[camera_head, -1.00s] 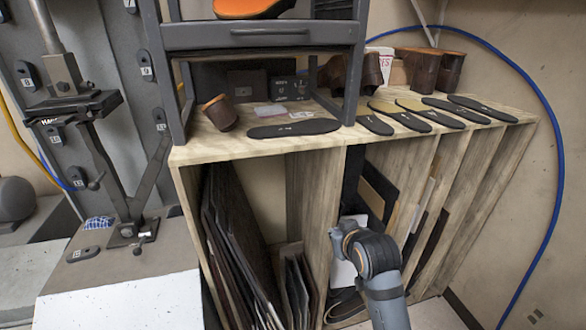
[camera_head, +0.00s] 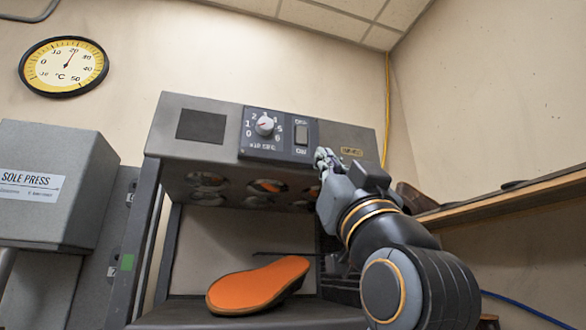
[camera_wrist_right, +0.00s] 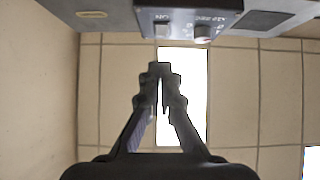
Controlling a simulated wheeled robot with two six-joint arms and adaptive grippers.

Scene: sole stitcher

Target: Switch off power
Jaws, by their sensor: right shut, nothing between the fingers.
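A grey machine (camera_head: 225,160) stands in the middle of the head view. Its dark front panel (camera_head: 250,148) carries a white dial (camera_head: 265,125) and, to its right, a small rocker switch (camera_head: 301,136) with lettering above and below. I cannot tell which way the rocker is tilted. My right gripper (camera_head: 323,157) is shut and empty, just below and right of the switch, apart from it as far as I can see. In the right wrist view the shut fingertips (camera_wrist_right: 160,69) point toward the switch (camera_wrist_right: 162,30), with the dial (camera_wrist_right: 203,34) beside it. My left gripper is out of view.
An orange sole (camera_head: 258,286) rests on the machine's lower shelf. A grey sole press (camera_head: 55,185) stands at the left, under a round thermometer (camera_head: 63,66) on the wall. A wooden shelf (camera_head: 500,203) is at the right. The space before the panel's left part is clear.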

